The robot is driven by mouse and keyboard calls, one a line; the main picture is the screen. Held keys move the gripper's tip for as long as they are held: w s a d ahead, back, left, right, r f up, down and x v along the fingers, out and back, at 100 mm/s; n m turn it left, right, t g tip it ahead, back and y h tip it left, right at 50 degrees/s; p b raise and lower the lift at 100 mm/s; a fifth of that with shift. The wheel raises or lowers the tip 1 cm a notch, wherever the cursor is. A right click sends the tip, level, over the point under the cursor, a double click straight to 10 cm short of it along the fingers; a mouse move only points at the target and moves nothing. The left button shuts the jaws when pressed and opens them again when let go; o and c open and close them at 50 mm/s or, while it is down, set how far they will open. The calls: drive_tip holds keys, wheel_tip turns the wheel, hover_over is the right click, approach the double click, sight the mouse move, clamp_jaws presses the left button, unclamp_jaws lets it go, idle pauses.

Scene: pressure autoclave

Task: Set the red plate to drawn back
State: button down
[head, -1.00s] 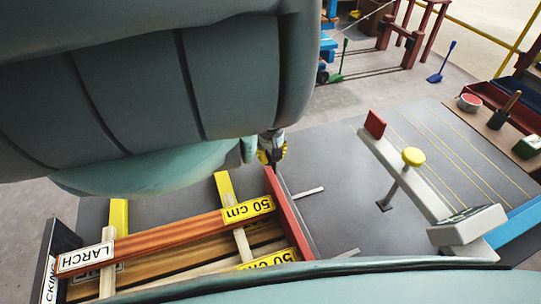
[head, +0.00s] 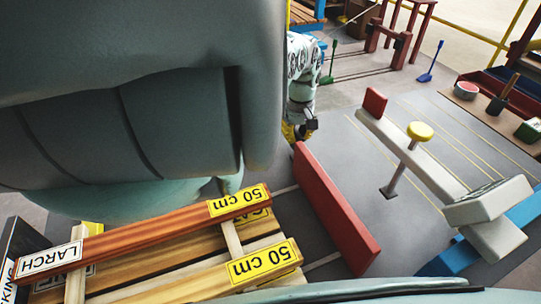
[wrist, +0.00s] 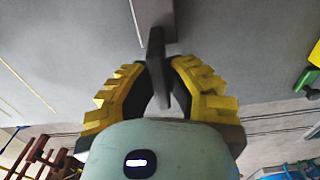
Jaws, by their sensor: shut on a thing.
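The long red plate (head: 336,208) stands upright on the grey surface in the head view, across from the ends of the stacked boards. A gap separates it from the boards, and pale rails show on the surface on both sides of it. My gripper (head: 291,132) is at the plate's far end, partly hidden by my arm. In the wrist view, my gripper (wrist: 158,88) has its yellow-backed fingers shut on a thin dark bar (wrist: 156,55). I cannot tell from the colour whether this bar is part of the red plate.
Boards with "50 cm" labels (head: 262,263) lie at the lower left. Open grey surface lies between the plate and the beam.

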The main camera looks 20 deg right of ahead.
drive_tip(key=shift+d, duration=0.15)
drive_tip(key=c, duration=1)
unclamp_jaws()
drive_tip(key=shift+d, duration=0.15)
drive_tip(key=shift+r, duration=0.2)
drive_tip(key=r, duration=1.1)
drive_tip(key=shift+w+a+r, duration=0.1)
drive_tip(key=shift+a+r, duration=0.1)
drive_tip(key=shift+r, duration=0.15)
